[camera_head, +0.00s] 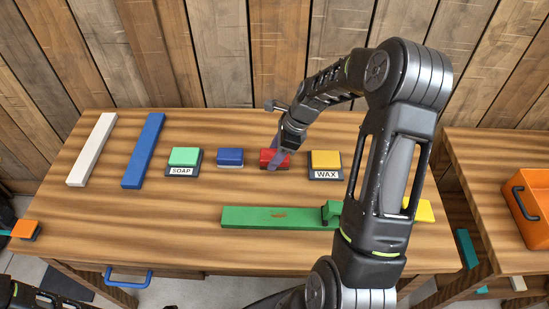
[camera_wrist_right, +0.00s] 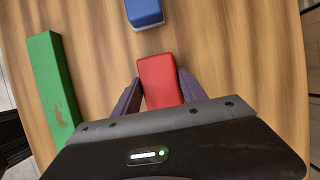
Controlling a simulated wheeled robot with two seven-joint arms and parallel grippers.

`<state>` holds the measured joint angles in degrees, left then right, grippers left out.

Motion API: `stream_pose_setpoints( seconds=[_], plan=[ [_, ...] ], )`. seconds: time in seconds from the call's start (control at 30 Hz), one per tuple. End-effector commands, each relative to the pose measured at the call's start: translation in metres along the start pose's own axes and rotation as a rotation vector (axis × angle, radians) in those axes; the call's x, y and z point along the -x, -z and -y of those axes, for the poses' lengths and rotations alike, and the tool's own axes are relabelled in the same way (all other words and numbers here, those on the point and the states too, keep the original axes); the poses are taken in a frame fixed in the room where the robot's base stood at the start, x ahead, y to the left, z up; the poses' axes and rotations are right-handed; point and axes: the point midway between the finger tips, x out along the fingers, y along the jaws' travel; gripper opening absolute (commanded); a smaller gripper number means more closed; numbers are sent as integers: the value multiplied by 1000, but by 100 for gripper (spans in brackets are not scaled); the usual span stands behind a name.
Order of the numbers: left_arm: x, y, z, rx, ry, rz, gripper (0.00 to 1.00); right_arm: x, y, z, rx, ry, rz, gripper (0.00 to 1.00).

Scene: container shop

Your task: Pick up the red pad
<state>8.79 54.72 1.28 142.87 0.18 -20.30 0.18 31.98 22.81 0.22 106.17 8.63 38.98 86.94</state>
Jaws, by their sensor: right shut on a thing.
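The red pad (camera_head: 267,157) is a small red block in the row of blocks on the wooden table, between a blue pad (camera_head: 230,156) and the yellow block with the WAX label (camera_head: 326,174). My right gripper (camera_head: 276,161) reaches down over it from the right. In the right wrist view the red pad (camera_wrist_right: 158,78) sits between the two fingers of my right gripper (camera_wrist_right: 158,92), which are shut on its sides. I cannot tell whether the pad is clear of the table. My left gripper is not clearly in view; only a dark part shows at the lower left.
A green block with a SOAP label (camera_head: 184,158) stands left of the blue pad. Long white (camera_head: 92,150) and blue (camera_head: 144,150) bars lie at the left. A long green bar (camera_head: 270,217) lies in front. An orange crate (camera_head: 527,205) stands on the right table.

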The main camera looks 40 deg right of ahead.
Motion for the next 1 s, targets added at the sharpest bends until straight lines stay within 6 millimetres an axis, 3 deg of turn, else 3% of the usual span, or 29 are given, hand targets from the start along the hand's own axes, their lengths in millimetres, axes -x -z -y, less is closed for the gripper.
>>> stream_pose_setpoints(
  seconds=[0.37,0.8,1.0],
  plan=[
    [-1,0,0,0,0,0,36,6,-3,1,2,3,0,5],
    [-7,1,2,-2,-3,-2,36,75,-31,1,2,5,1,5],
    [-8,1,2,-2,-3,-3,36,92,-38,0,0,1,1,5]
  ],
)
